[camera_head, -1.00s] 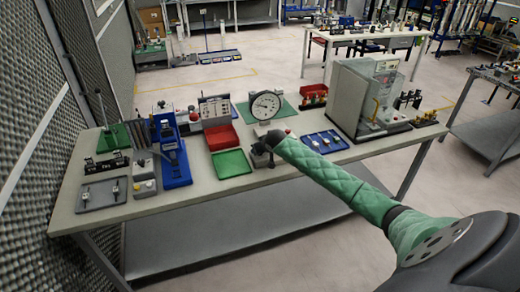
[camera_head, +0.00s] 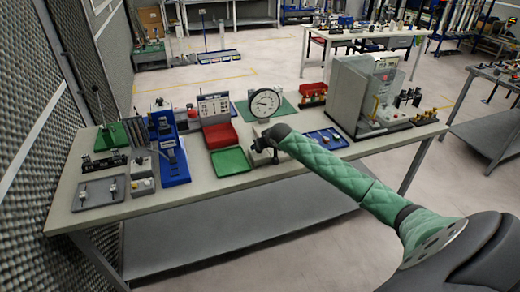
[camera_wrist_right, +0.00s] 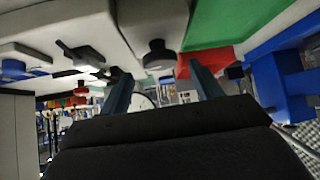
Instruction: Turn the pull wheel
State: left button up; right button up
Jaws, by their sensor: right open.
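My right arm in its green sleeve reaches over the table from the right, and its gripper (camera_head: 262,156) hangs over the near middle, beside the green tray. In the right wrist view, which shows the scene upside down, the two fingers of the right gripper (camera_wrist_right: 162,88) are apart with nothing between them. A dark round knob on a short stem (camera_wrist_right: 158,54) stands on a pale block just beyond the fingers, apart from them. It may be the pull wheel, but I cannot tell for sure. In the head view that spot is mostly hidden by the gripper.
A green tray (camera_head: 231,162), a red tray (camera_head: 219,136) and a blue device (camera_head: 174,163) stand left of the gripper. A round dial gauge (camera_head: 266,103) stands behind it. A blue tray (camera_head: 327,139) and a large grey machine (camera_head: 347,95) are to the right.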

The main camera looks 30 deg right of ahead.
pick_arm(q)
jog(key=shift+w+d+r+b, duration=0.2)
jog(key=shift+w+r+b, duration=0.05)
jog(key=shift+w, duration=0.35)
jog(key=shift+w+d+r+b, duration=0.2)
jog(key=shift+w, duration=0.4)
pick_arm(e)
jog(key=shift+v, duration=1.7)
